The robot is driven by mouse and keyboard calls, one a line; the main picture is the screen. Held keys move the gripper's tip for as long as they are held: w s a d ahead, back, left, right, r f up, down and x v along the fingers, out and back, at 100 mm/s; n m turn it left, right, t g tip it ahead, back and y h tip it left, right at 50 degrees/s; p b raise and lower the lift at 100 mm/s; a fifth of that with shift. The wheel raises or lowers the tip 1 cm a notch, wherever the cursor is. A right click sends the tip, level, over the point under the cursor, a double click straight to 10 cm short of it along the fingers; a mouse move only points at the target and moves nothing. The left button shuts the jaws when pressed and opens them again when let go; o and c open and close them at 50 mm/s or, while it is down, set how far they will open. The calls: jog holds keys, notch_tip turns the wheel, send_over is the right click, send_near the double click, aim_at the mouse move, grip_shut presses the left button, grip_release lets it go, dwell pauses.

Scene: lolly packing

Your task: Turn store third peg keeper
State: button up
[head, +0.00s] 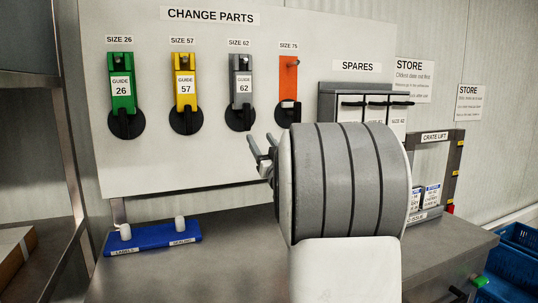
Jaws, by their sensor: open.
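The third peg (242,62) is under the SIZE 62 label on the white change parts board (190,165). A small keeper piece seems to sit at its tip, too small to tell which way it is turned. The grey guide 62 (241,83) hangs there, upright, with a black rounded part (239,118) at its lower end. My gripper (262,144) is open and empty, below and right of guide 62. Its two thin fingers point up and left, apart from the guide in the picture. My arm's wide grey wrist hides the board's lower right.
Green guide 26 (122,86) and yellow guide 57 (186,86) hang to the left. The orange SIZE 75 place (288,80) is close on the right. A spares rack (328,103) and crate lift frame (451,165) stand right. A blue holder (155,241) lies on the bench.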

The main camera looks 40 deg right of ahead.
jog(key=v, duration=0.5)
jog(key=shift+s+a, duration=0.1)
jog(key=shift+s, duration=0.2)
